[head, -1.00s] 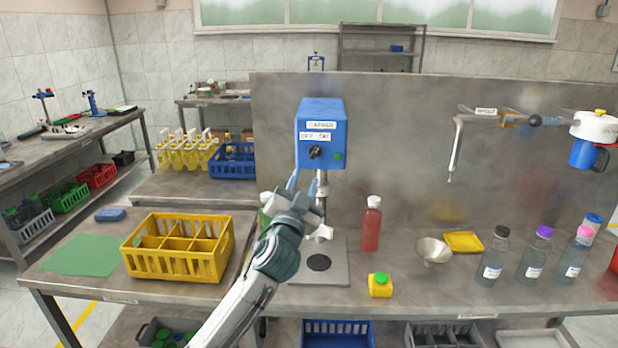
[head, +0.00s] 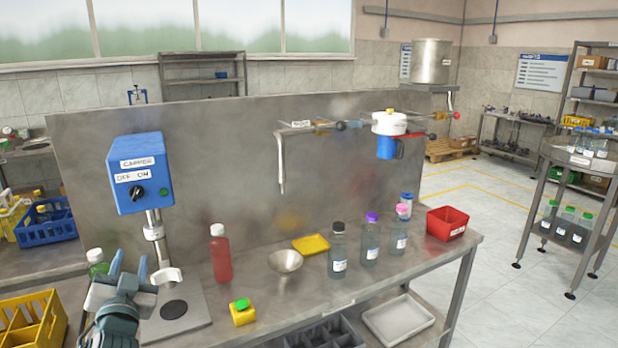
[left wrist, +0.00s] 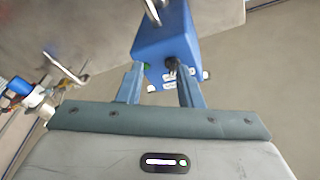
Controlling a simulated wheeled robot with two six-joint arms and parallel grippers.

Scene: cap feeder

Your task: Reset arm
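My left gripper (head: 130,264) is at the lower left of the head view, in front of the capper's post and base plate. Its two blue fingers are apart with nothing seen between them; it also shows in the left wrist view (left wrist: 160,85). The blue capper (head: 141,172) with its OFF/ON knob stands behind the gripper, and the left wrist view shows its blue box (left wrist: 166,45) beyond the fingertips. My right gripper is in neither view.
A yellow crate (head: 30,325) is at the lower left.

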